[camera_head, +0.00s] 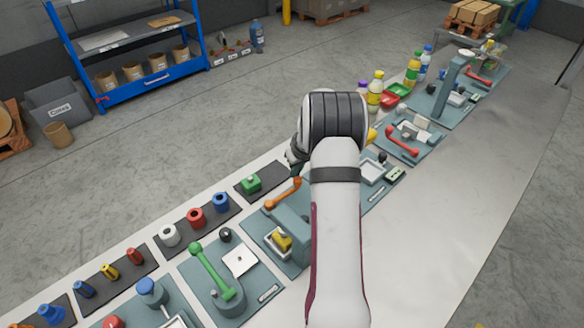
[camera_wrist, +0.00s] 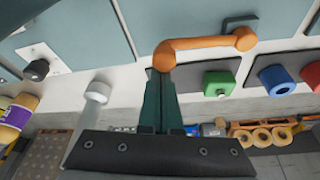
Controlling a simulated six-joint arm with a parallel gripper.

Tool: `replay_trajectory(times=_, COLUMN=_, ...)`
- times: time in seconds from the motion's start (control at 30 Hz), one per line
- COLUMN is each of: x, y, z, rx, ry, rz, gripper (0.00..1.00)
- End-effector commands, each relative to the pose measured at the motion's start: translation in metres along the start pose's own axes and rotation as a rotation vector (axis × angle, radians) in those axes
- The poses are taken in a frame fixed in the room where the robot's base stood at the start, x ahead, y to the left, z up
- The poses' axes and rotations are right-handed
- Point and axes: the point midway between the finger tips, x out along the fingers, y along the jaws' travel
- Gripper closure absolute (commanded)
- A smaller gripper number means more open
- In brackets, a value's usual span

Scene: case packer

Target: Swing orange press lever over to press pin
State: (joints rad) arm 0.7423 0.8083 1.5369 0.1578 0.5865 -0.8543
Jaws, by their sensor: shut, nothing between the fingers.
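The orange press lever (camera_head: 284,193) is a bent bar with rounded ends, at the teal press station left of my arm in the head view. In the wrist view the lever (camera_wrist: 208,43) runs across the upper middle, one rounded end left and the other right. My gripper (camera_wrist: 161,82) is shut and empty, its dark green fingertips just below the lever's left end. I cannot tell whether they touch it. In the head view my arm covers most of the gripper. The press column (camera_head: 291,222) is partly hidden by my arm. I cannot make out the press pin.
A green block (camera_head: 251,183) lies on a dark mat beside the station, with blue, red and white rings (camera_head: 196,217) further left. A yellow part (camera_head: 281,241) sits in a tray by the column. A light grey post (camera_wrist: 97,92) stands left of my fingers.

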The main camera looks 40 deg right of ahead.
Motion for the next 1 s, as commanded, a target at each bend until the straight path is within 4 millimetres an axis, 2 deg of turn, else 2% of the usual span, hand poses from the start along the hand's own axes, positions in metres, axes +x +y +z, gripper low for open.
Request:
replay_trajectory(times=0.1, x=-0.007, y=0.005, z=0.019, rx=0.116, ry=-0.002, rz=0.039, gripper=1.00)
replay_trajectory(times=0.2, x=-0.011, y=0.006, z=0.032, rx=0.114, ry=-0.002, rz=0.038, gripper=1.00)
replay_trajectory(times=0.57, x=-0.012, y=0.006, z=0.037, rx=0.111, ry=-0.004, rz=0.036, gripper=1.00)
replay_trajectory(times=0.73, x=-0.009, y=0.009, z=0.027, rx=0.109, ry=-0.002, rz=0.036, gripper=1.00)
replay_trajectory(times=0.87, x=-0.002, y=0.018, z=0.001, rx=0.109, ry=0.002, rz=0.039, gripper=1.00)
replay_trajectory(times=1.0, x=-0.036, y=0.016, z=-0.003, rx=0.109, ry=0.005, rz=0.041, gripper=1.00)
